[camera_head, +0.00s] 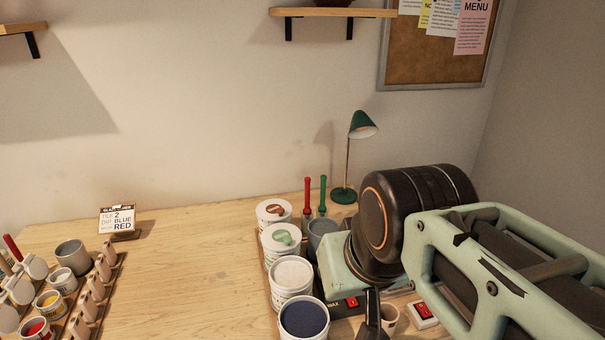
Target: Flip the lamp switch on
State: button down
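The desk lamp (362,125) has a green shade, a thin stem and a round green base, and stands at the back of the table. A white box with a red rocker switch (423,312) lies at the front right, beside my arm. A second red switch (352,302) sits on a dark box, partly hidden behind my gripper. I cannot tell which switch belongs to the lamp. My gripper (373,318) points down between the two switches, apparently nearer the dark box. Only a dark part of it shows, its tips are cut off by the lower edge, and its opening is hidden.
Several glaze tubs (292,274) stand in a row left of my gripper, with red and green-handled tools (307,196) behind. A small cup (389,318) is right beside my gripper. The wooden table (190,270) is clear in the middle. A tool rack (92,302) stands left.

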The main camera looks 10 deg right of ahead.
aim_at(422, 308)
jog(key=z, duration=1.1)
jog(key=i+l, duration=0.1)
jog(key=k+l+u, duration=0.15)
jog(key=i+z, duration=0.1)
jog(key=j+u, duration=0.1)
jog(key=j, duration=0.5)
jog(key=l+z, duration=0.1)
jog(key=i+l+z, duration=0.1)
jog(key=l, duration=0.2)
jog(key=i, duration=0.05)
